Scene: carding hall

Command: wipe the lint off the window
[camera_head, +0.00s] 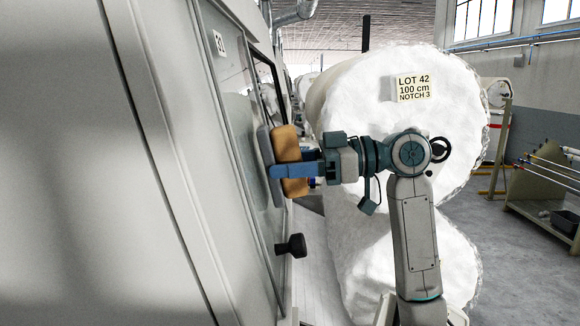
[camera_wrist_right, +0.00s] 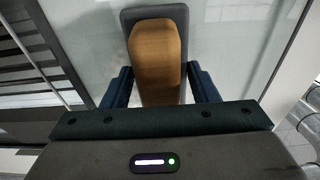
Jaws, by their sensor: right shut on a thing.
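The window (camera_head: 246,160) is a tall glazed pane in the pale machine side, left of centre in the head view. Its glass also fills much of the right wrist view (camera_wrist_right: 225,35). A pale, cloudy film shows over part of the glass; I cannot make out separate lint. My right gripper (camera_head: 284,170) is shut on the tan wooden handle of a wiping pad (camera_head: 291,146). The pad's grey face (camera_head: 266,150) is turned to the glass, touching it or very close. In the right wrist view the handle (camera_wrist_right: 156,60) sits between both blue fingers. My left gripper is out of view.
A dark knob (camera_head: 292,245) sticks out below the pad, near the window's lower edge. Large white rolls (camera_head: 440,125) stand close behind my right arm, the upper one labelled LOT 42. A rack with rods (camera_head: 550,180) stands at right. Grey floor (camera_head: 500,245) is open between.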

